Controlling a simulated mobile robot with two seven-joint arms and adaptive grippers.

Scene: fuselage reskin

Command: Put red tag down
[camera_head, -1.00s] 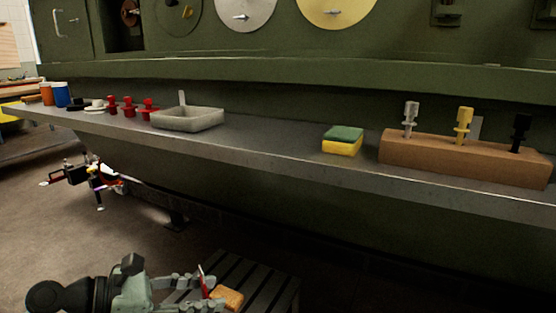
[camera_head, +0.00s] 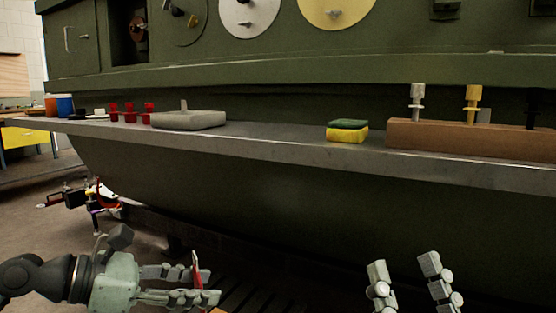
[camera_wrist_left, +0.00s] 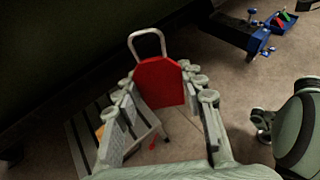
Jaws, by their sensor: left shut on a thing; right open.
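My left gripper (camera_head: 190,285) is at the lower left in the head view, below the shelf. It is shut on the red tag (camera_head: 196,272), which shows edge-on between the fingers. In the left wrist view the red tag (camera_wrist_left: 158,84) is a flat red plate with a light metal loop above it, held upright between the fingertips (camera_wrist_left: 160,98). My right gripper (camera_head: 412,285) is at the lower right in the head view, fingers apart and empty.
A grey shelf (camera_head: 280,143) runs along the green fuselage. On it are red plugs (camera_head: 130,113), a grey tray (camera_head: 188,119), a yellow-green sponge (camera_head: 347,132) and a brown block (camera_head: 440,137) with tools. A slatted stool (camera_wrist_left: 88,130) stands on the floor below, with an orange thing (camera_wrist_left: 100,132) on it.

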